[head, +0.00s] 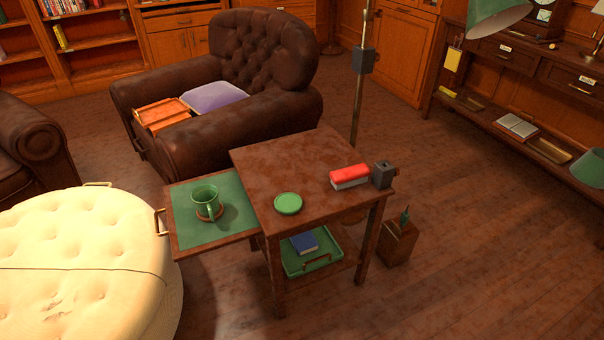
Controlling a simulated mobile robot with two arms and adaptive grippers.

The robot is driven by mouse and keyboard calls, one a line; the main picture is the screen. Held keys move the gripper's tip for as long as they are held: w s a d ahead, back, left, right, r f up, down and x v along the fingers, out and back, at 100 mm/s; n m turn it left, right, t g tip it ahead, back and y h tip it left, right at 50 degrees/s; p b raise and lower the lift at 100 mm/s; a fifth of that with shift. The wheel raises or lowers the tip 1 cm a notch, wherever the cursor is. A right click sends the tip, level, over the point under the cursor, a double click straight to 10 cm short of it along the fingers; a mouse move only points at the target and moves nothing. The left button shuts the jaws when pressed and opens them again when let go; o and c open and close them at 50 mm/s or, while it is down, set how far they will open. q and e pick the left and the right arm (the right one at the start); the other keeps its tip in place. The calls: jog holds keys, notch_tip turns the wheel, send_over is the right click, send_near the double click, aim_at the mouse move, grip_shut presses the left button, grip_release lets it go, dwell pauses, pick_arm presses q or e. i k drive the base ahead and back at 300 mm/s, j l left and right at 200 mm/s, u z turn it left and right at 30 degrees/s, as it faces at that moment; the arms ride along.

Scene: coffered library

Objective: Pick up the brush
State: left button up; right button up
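No thing in the head view is clearly a brush. A red-topped block with a pale lower part (349,177) lies on the small wooden side table (262,165) near its right edge; I cannot tell whether it is a brush or a book. A slim dark green item (404,216) stands up out of a wooden box (397,243) on the floor right of the table; it is too small to identify. Neither of my grippers is in view.
A green tray (325,262) sits below. An armchair (185,77), pole (359,100) and cream ottoman (75,240) stand around; floor at right is clear.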

aim_at(354, 175)
jog(key=i+l+u, duration=0.1)
jog(key=l+u, duration=0.45)
jog(key=u, duration=0.2)
jog(key=l+u, duration=0.65)
jog(key=u, duration=0.15)
